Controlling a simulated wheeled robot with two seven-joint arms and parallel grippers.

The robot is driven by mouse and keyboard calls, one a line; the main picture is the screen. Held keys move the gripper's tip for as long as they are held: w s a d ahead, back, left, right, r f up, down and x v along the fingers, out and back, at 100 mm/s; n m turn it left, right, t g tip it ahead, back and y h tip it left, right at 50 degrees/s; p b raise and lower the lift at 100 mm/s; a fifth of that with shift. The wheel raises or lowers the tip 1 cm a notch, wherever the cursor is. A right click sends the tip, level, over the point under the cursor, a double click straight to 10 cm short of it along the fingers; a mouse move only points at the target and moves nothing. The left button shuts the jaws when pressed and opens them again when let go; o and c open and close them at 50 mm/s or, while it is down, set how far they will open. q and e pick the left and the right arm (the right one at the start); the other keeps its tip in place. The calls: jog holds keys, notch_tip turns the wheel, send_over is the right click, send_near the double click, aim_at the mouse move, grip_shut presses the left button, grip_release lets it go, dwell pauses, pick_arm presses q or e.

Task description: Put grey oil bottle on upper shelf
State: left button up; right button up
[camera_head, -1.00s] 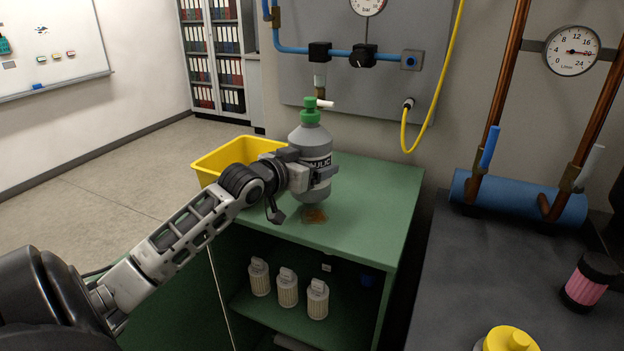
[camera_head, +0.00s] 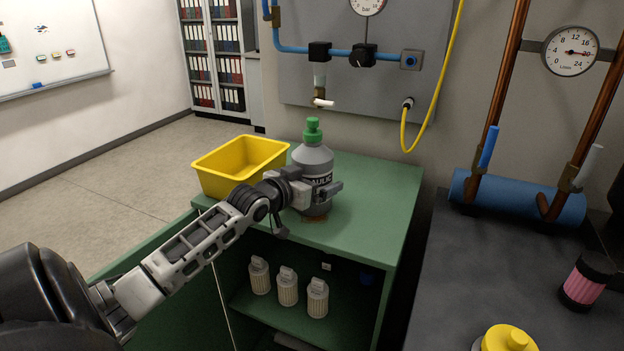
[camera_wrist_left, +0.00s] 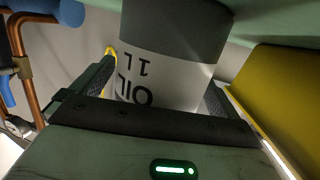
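The grey oil bottle (camera_head: 313,163) with a green cap stands upright on the green cabinet top (camera_head: 375,205), over a brown stain. My left gripper (camera_head: 327,190) is around its lower body, with a finger on each side. In the left wrist view the bottle's label (camera_wrist_left: 150,85) shows upside down between the fingers, with a narrow gap at the left finger. The fingers look spread and not clamped. The cabinet's inner shelf (camera_head: 270,317) holds several small ribbed pale containers. My right gripper is not in view.
A yellow bin (camera_head: 240,160) stands left of the bottle. Above the bottle is a pipe outlet with a white handle (camera_head: 323,103). An open cabinet door (camera_head: 150,250) extends left. The cabinet top right of the bottle is clear. A dark bench (camera_head: 490,260) stands at right.

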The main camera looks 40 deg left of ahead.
aim_at(313, 172)
pick_arm(q)
jog(key=shift+r, duration=0.15)
jog(key=v, duration=1.1)
jog(key=shift+s+r, duration=0.1)
jog(key=shift+s, duration=0.05)
jog(key=s+d+t+b, duration=0.1)
jog(key=s+t+b, duration=0.1)
jog(key=s+b, duration=0.25)
jog(key=w+p, duration=0.1)
jog(key=w, duration=0.1)
jog(key=w+p, duration=0.1)
jog(key=w, duration=0.2)
jog(key=w+p, duration=0.1)
jog(key=w, duration=0.2)
jog(key=shift+w+a, duration=0.2)
jog(key=shift+a, duration=0.2)
jog(key=shift+w, duration=0.5)
jog(key=w, duration=0.2)
jog(key=w+a+p, duration=0.1)
jog(key=w, duration=0.2)
jog(key=shift+s, duration=0.1)
jog(key=c, duration=1.6)
jog(key=shift+a+y, duration=0.1)
jog(key=shift+y, duration=0.2)
jog(key=c, duration=0.4)
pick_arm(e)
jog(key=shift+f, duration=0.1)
